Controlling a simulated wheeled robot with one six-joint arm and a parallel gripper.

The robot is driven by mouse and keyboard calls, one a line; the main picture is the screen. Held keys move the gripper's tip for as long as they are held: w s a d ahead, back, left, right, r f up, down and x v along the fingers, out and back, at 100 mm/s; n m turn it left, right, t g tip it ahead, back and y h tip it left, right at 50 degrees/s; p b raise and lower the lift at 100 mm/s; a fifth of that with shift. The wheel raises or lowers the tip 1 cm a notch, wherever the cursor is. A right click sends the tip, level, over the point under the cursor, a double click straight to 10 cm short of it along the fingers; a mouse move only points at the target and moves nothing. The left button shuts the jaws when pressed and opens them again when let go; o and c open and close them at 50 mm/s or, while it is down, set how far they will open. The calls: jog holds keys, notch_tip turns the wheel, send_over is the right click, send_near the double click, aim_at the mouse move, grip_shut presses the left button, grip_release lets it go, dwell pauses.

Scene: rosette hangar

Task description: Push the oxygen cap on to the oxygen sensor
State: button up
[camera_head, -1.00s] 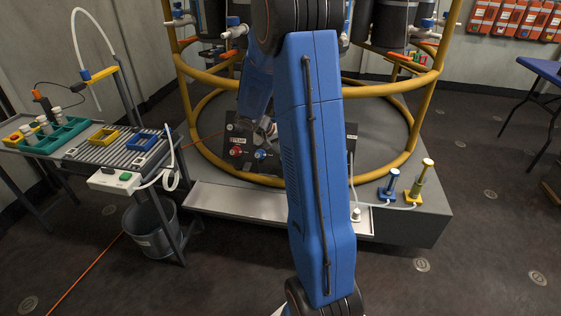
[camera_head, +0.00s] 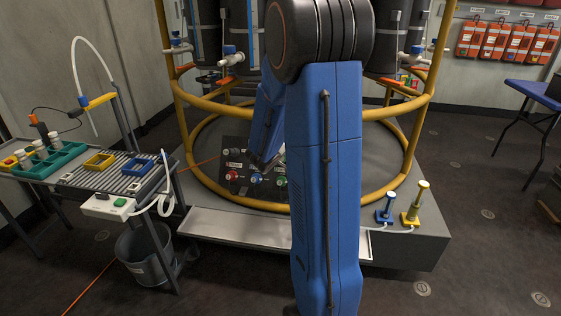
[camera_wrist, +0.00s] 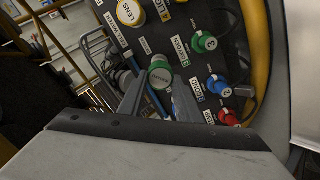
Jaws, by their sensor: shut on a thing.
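My gripper (camera_wrist: 160,92) is shut on a round piece with a green rim and pale face, which I take to be the oxygen cap (camera_wrist: 160,74). The dark panel lies beyond it in the wrist view. A green fitting marked 3 (camera_wrist: 205,42), likely the oxygen sensor, is on the panel, up and right of the held piece and apart from it. An OXYGEN label lies between them. In the head view a green piece (camera_head: 280,181) shows on the panel (camera_head: 233,160).
The panel also bears a blue fitting (camera_wrist: 217,85), a red one (camera_wrist: 227,117) and a yellow LENS piece (camera_wrist: 130,12). Yellow rails (camera_head: 205,178) ring the platform. A table with trays (camera_head: 97,163) stands at the left. Two small hand pumps (camera_head: 410,210) stand at the right.

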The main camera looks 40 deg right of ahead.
jog(key=shift+w+a+r+n+t, duration=0.1)
jog(key=shift+w+r+n+t, duration=0.05)
jog(key=shift+n+t, duration=0.15)
jog(key=shift+x, duration=2.85)
jog(key=shift+w+d+f, duration=0.25)
jog(key=shift+d+f, duration=0.05)
jog(key=shift+f, duration=0.05)
dwell(0.4)
jog(key=o, duration=1.1)
jog(key=v, duration=1.7)
jog(key=shift+r, duration=0.3)
jog(key=shift+s, duration=0.1)
